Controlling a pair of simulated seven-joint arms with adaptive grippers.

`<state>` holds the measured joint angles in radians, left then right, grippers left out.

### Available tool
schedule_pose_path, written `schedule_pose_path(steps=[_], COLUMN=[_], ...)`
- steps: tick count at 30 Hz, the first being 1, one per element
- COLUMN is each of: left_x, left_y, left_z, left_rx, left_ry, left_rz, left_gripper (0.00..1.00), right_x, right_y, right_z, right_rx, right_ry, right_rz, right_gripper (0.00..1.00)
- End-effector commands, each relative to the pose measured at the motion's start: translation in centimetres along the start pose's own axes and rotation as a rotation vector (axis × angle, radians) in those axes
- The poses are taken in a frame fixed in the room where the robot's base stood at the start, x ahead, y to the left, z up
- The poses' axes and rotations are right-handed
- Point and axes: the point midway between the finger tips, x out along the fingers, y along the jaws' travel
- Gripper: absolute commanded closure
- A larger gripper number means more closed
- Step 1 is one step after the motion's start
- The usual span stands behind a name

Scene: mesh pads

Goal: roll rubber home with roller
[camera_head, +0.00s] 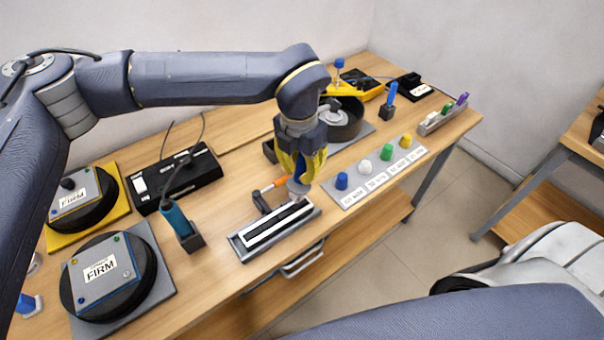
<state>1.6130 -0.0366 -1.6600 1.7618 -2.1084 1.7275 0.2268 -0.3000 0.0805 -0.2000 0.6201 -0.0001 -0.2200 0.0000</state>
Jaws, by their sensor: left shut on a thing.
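My left gripper (298,178) points down over the right end of a small grey frame (240,246). It is shut on what looks like a blue-handled roller, mostly hidden between the yellow fingers. The roller's grey lower end (298,191) is just above or touching the frame's far right end; I cannot tell which. The frame lies flat with black rubber strips around a white middle strip (276,225). My right gripper is out of view.
A blue-handled tool (176,218) stands in a holder on the left, near two FIRM pads (100,270). A plate with coloured knobs (376,176) lies right. The bench's front edge is close.

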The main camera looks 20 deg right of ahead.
Motion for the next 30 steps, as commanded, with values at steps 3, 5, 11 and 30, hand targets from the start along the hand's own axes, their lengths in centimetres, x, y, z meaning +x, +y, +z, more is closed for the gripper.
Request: schedule_pose_path(steps=[3,5,11,30], left_x=[-1.1,-1.6,-3.1,-3.9], left_y=[0.0,0.0,0.0,0.0], left_z=[0.1,0.1,0.2,0.2], left_rx=[0.000,0.000,0.000,0.000], left_ry=[-0.001,-0.001,-0.001,-0.001], left_rz=[0.001,0.001,0.001,0.000], left_gripper=[1.00,1.00,1.00,1.00], right_x=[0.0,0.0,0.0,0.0], right_y=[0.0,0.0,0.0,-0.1], right_z=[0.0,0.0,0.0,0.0], right_rx=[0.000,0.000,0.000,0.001], right_ry=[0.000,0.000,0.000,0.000], right_rz=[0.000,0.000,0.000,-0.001], right_gripper=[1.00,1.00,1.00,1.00])
